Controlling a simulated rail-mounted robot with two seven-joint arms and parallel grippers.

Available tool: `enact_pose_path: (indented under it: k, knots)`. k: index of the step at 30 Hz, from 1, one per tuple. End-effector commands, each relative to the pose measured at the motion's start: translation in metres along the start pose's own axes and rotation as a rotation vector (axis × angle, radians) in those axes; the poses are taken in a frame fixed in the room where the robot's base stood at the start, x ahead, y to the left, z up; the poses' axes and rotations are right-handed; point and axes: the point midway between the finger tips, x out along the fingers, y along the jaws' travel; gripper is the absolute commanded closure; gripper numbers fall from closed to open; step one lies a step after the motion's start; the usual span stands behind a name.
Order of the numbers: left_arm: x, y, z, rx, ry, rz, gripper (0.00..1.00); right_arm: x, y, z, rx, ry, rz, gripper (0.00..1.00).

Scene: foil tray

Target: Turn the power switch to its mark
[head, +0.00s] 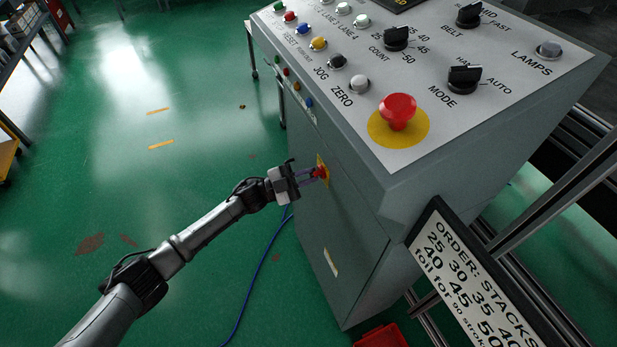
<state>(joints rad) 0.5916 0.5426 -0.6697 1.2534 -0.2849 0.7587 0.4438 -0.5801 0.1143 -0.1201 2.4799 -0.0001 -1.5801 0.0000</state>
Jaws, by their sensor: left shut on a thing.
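The power switch is a red handle (320,172) on a yellow plate (323,165) on the side face of the grey control cabinet (345,210). My left gripper (316,174) reaches it from the left and is shut on the red handle. The fingers cover part of the handle, and its mark is too small to make out. My right gripper is not in view.
The cabinet's sloped top carries a red mushroom button (398,110), black knobs (464,79) and several coloured push buttons. An order sign (470,275) stands at lower right. A blue cable (262,265) lies on the open green floor at left.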

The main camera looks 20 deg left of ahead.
Motion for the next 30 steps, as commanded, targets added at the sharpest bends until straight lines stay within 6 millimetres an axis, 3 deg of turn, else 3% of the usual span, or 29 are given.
enact_pose_path:
  k: [12, 27, 28, 30]
  knots:
    - [-0.0003, -0.0003, 0.0007, 0.133, -0.002, 0.055, 1.00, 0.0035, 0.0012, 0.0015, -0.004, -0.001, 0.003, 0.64]
    - [-0.0003, -0.0004, 0.0006, 0.147, -0.002, 0.061, 1.00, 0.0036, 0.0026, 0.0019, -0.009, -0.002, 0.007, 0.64]
    - [-0.0003, -0.0004, 0.0006, 0.147, -0.002, 0.061, 0.84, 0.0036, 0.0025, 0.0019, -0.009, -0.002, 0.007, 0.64]
    - [-0.0003, -0.0004, 0.0005, 0.146, -0.002, 0.061, 0.78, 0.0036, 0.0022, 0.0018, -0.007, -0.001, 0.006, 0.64]
